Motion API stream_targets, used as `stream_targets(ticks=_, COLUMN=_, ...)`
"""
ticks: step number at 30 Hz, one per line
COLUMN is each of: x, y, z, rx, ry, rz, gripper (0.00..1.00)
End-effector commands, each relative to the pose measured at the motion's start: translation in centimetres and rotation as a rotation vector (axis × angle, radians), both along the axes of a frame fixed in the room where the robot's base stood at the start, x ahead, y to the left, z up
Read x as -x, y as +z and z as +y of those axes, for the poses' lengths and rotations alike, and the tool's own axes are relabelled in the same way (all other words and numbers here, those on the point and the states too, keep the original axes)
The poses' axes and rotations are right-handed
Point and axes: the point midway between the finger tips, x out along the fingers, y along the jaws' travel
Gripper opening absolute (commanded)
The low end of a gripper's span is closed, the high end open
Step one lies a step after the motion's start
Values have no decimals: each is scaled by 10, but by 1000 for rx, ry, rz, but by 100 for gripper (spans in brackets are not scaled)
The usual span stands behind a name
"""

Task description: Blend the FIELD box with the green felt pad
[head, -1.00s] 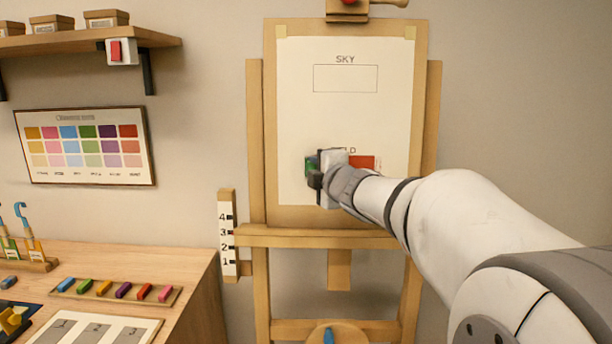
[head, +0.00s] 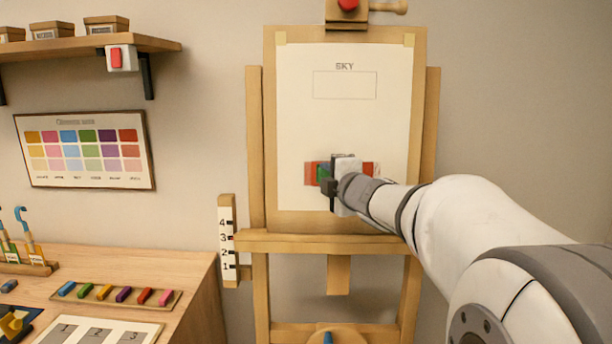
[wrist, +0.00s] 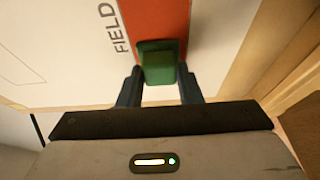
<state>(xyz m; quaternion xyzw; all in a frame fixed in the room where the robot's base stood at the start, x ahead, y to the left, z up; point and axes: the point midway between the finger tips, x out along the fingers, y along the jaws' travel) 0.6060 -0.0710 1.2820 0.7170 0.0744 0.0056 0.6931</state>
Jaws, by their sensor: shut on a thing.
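The FIELD box (head: 311,174) is on the lower part of the paper on the easel. Its left end shows lighter, smeared red, and its right end (head: 368,168) shows red past my gripper. The wrist view shows the red fill (wrist: 155,22) beside the printed word FIELD (wrist: 117,28). My gripper (head: 326,180) is shut on the green felt pad (wrist: 157,62), which is at the paper over the red. The pad also shows in the head view (head: 322,173). The middle of the box is hidden behind my gripper.
The empty SKY box (head: 345,85) is above on the same paper. A numbered height scale (head: 228,240) stands left of the easel's ledge (head: 300,243). A table (head: 130,262) with several coloured sticks is at lower left. Bare wall lies right of the easel.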

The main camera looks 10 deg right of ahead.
Motion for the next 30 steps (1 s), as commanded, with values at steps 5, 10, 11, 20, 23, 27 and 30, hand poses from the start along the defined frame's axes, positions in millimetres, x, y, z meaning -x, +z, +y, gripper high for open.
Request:
stream_targets(ticks=5, x=4, y=1, z=-13, rx=-1, ry=-4, rz=2, gripper=3)
stream_targets(ticks=10, x=7, y=1, z=-20, rx=-1, ry=-2, rz=1, gripper=3)
stream_targets(ticks=11, x=7, y=0, z=-21, rx=-1, ry=-2, rz=1, gripper=3)
stream_targets(ticks=20, x=10, y=1, z=-35, rx=-2, ry=-3, rz=1, gripper=3)
stream_targets(ticks=23, x=12, y=1, z=-42, rx=0, ry=-4, rz=2, gripper=3)
stream_targets(ticks=27, x=14, y=0, z=-47, rx=-1, ry=-3, rz=1, gripper=3)
stream_targets(ticks=30, x=14, y=0, z=-49, rx=-1, ry=-3, rz=1, gripper=3)
